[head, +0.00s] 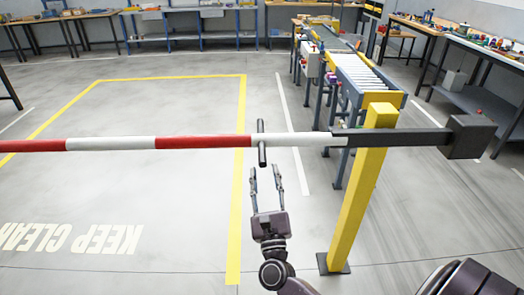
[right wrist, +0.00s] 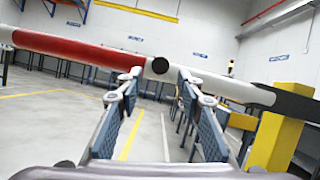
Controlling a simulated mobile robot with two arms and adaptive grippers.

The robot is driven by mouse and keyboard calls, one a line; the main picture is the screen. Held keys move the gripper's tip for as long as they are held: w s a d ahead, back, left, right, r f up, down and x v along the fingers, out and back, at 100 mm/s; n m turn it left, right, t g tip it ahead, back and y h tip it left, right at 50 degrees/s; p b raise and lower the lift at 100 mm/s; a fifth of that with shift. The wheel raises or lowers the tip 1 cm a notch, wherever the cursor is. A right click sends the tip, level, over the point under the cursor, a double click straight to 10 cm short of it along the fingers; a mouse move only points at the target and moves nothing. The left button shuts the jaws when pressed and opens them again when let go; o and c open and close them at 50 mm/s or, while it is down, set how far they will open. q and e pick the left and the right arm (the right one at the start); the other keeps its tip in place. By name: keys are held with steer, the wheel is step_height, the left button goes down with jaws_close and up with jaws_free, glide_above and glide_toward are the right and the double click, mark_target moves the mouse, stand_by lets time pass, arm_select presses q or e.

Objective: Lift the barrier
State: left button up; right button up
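The barrier (head: 110,143) is a red and white striped pole lying level across the head view. A short dark handle (head: 262,143) crosses it. Its right end is a dark sleeve with a dark block (head: 471,137), carried on a yellow post (head: 358,200). My right gripper (head: 264,182) is open and empty, just on the near side of the handle, fingers pointing at it. In the right wrist view the barrier (right wrist: 80,50) runs across above the two spread fingers, and the round handle end (right wrist: 160,66) shows between their tips, apart from them. My left gripper is not in view.
A roller conveyor (head: 362,78) stands behind the post. Workbenches line the back and right, including a long bench (head: 480,45) with small items. The floor beyond the barrier, inside the yellow line (head: 242,110), is clear. KEEP CLEAR lettering (head: 80,238) lies on the near floor.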

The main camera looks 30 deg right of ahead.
mark_target(262, 158)
steer(key=p+x, duration=0.1)
steer(key=x, duration=0.4)
steer(key=shift+w+d+r, duration=0.1)
steer(key=shift+w+r, duration=0.1)
steer(key=shift+w, duration=0.1)
jaws_close()
